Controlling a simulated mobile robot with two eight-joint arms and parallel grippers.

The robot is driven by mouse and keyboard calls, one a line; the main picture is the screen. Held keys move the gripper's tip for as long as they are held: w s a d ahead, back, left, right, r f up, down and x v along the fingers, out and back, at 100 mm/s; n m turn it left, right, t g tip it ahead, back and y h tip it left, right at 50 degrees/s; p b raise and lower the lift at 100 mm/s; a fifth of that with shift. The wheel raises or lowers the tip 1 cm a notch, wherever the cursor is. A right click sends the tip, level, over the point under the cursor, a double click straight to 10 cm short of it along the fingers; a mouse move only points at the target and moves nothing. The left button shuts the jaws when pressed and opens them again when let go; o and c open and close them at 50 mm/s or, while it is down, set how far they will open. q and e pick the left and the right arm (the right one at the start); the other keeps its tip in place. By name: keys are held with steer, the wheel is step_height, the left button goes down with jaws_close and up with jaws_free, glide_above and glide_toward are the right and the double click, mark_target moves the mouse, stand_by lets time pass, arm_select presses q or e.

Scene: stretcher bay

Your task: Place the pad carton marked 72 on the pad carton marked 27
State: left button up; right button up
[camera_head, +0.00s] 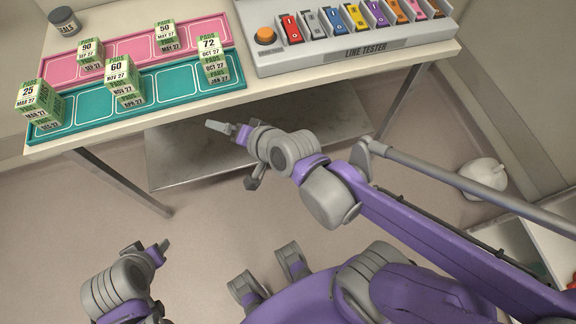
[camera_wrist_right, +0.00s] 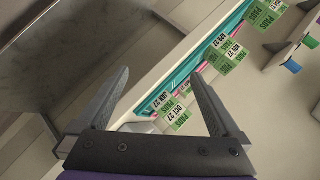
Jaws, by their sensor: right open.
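The carton marked 72 (camera_head: 209,45), green and white with OCT 27, sits on top of a carton reading JAN 27 (camera_head: 217,77) at the right end of the teal tray (camera_head: 176,85). The lower carton's top, and any number there, is hidden. In the right wrist view the OCT 27 carton (camera_wrist_right: 179,116) and JAN 27 carton (camera_wrist_right: 150,101) show beyond the fingers. My right gripper (camera_head: 235,155) is open, empty and apart from the stack, in front of the table edge. My left gripper (camera_head: 163,278) looks open and empty, low at the left.
Cartons marked 25 (camera_head: 29,92) and 60 (camera_head: 117,68) also top stacks on the teal tray. Cartons 90 (camera_head: 89,47) and 50 (camera_head: 165,32) stand on the pink tray (camera_head: 125,45). A line tester (camera_head: 366,57) is at right, a dark jar (camera_head: 64,21) at back left.

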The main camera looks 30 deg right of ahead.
steer(key=s+d+f+n+g+h, duration=0.1)
steer(key=s+d+f+n+g, duration=0.1)
steer(key=s, duration=0.4)
steer(key=s+d+f+n+g+h, duration=0.2)
steer(key=s+d+f+n+g, duration=0.1)
steer(key=s+d+f+n, duration=0.2)
steer(key=shift+s+d+n+g, duration=0.35)
steer(key=shift+s+n, duration=0.5)
steer(key=shift+n, duration=0.15)
